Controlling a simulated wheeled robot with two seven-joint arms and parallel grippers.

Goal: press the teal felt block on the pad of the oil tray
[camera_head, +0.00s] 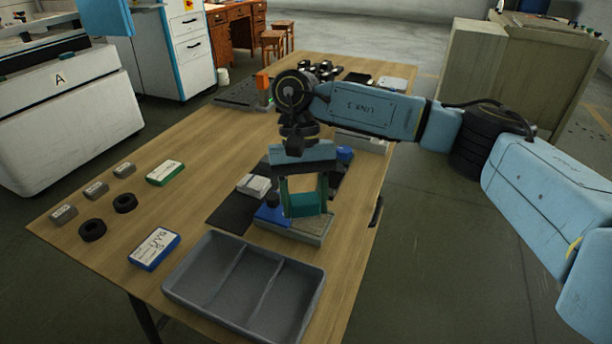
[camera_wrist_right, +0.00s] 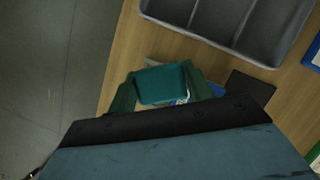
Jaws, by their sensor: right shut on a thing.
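My right gripper (camera_head: 304,194) comes down over the table and is shut on the teal felt block (camera_head: 305,207). In the right wrist view the block (camera_wrist_right: 162,83) sits between the two fingers (camera_wrist_right: 160,97). Under the block is a small grey tray (camera_head: 290,234), which looks like the oil tray, with a tan pad (camera_head: 310,224) in it. The block's lower edge overlaps the pad in the head view; I cannot tell whether they touch. Most of the pad is hidden. My left gripper is not in view.
A large grey three-part bin (camera_head: 216,284) stands at the table's front. A blue item (camera_head: 271,213) and a black mat (camera_head: 234,214) lie left of the small tray. Two black rings, several small grey blocks and labelled boxes (camera_head: 154,250) lie further left, with bare wood between.

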